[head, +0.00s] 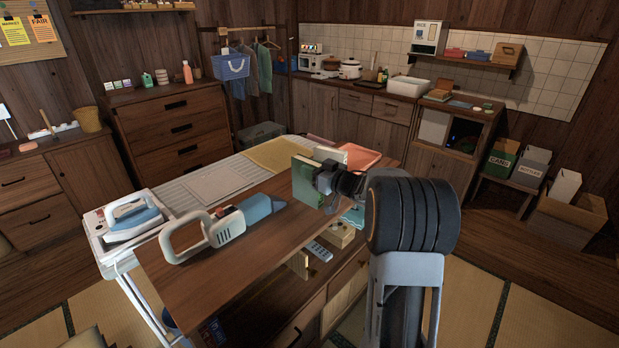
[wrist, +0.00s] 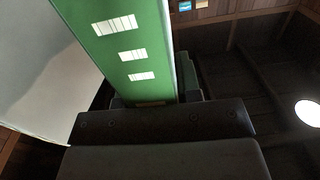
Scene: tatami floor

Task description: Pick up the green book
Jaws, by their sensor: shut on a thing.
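The green book (head: 304,182) stands upright over the right end of the wooden counter in the head view. My gripper (head: 324,180) is shut on it from the right. In the wrist view the green book (wrist: 140,55) shows its green side with several white marks, and its lower end is between my dark jaws (wrist: 155,103). I cannot tell whether the book touches the counter.
A red tray (head: 358,157) and a cream object (head: 330,153) are just behind my gripper. A remote (head: 320,251) lies on a lower shelf.

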